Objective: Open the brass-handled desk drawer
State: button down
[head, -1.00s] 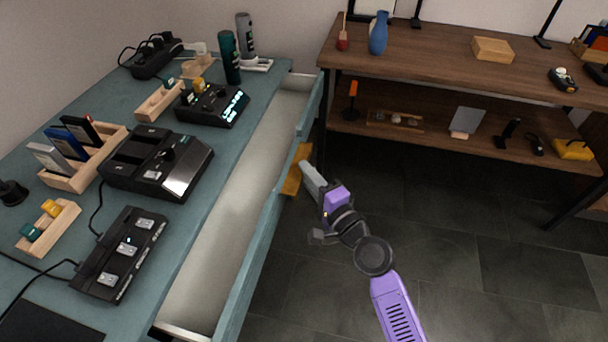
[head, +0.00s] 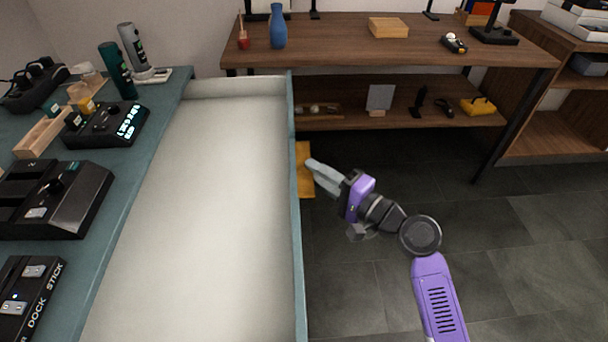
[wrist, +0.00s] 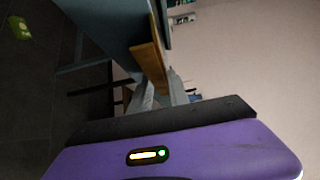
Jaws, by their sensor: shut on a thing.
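The desk drawer (head: 190,220) is pulled far out from the teal desk (head: 128,205), and its pale inside is empty. Its brass handle (head: 305,172) is on the outer face of the drawer front. My gripper (head: 312,170) is shut on the brass handle from the right side. In the wrist view the brass handle (wrist: 150,66) runs between the grey fingers (wrist: 160,92) along the teal drawer front. The exact finger contact is partly hidden.
A wooden shelf unit (head: 400,45) stands behind, holding a blue vase (head: 278,28) and other items. Black devices, including a dock (head: 50,200), and bottles stand on the desk. Dark tiled floor (head: 510,230) is clear to the right.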

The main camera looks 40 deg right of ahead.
jog(key=shift+s+f, duration=0.1)
jog(key=shift+f, duration=0.35)
jog(key=c, duration=1.4)
grip_release()
jog(key=shift+o, duration=0.4)
jog(key=shift+r, duration=0.15)
jog(key=s+d, duration=0.1)
jog(key=s, duration=0.6)
jog(key=shift+s, duration=0.3)
jog(key=shift+d, duration=0.1)
